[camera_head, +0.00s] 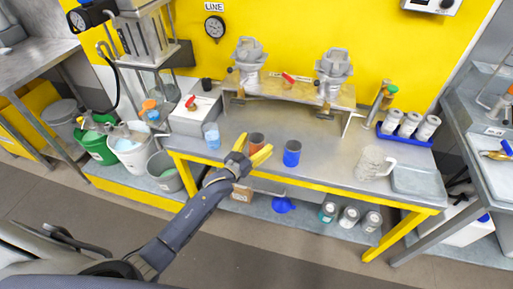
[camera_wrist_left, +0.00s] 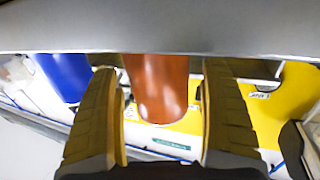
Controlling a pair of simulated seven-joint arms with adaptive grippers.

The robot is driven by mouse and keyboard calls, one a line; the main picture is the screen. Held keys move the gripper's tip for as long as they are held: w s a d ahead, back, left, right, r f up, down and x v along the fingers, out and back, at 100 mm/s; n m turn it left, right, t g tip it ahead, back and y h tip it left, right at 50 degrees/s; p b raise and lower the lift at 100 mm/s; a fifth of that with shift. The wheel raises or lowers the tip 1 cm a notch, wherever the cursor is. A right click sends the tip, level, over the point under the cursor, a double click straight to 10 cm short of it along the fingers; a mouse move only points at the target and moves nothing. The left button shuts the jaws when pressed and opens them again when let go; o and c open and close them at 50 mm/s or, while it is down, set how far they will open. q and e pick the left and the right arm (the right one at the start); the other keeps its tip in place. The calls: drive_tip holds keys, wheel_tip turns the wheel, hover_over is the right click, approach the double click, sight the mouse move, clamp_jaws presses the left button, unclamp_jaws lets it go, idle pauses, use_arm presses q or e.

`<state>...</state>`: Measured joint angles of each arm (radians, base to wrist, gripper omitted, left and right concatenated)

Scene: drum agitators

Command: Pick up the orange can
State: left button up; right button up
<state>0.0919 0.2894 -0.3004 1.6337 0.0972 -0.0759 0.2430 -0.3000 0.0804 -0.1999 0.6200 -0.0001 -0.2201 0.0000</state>
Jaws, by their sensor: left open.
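The orange can (camera_head: 257,139) stands on the metal table, near its front edge. In the left wrist view the orange can (camera_wrist_left: 160,88) shows between my two yellow fingers, with visible gaps on both sides; its one end is hidden behind a grey band. My left gripper (camera_head: 251,151) is open right at the can, its fingers reaching in from the front of the table. In the left wrist view the gripper (camera_wrist_left: 163,112) is open and holds nothing. My right gripper is not seen.
A blue can (camera_head: 292,153) stands just right of the orange can and also shows in the left wrist view (camera_wrist_left: 65,75). A light-blue cup (camera_head: 211,136) stands to the left. A clear jug (camera_head: 374,163) and a blue tray of white canisters (camera_head: 408,126) are farther right.

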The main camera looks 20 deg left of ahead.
use_arm(q)
drive_tip(key=c, duration=1.2)
drive_tip(key=shift+r, duration=0.15)
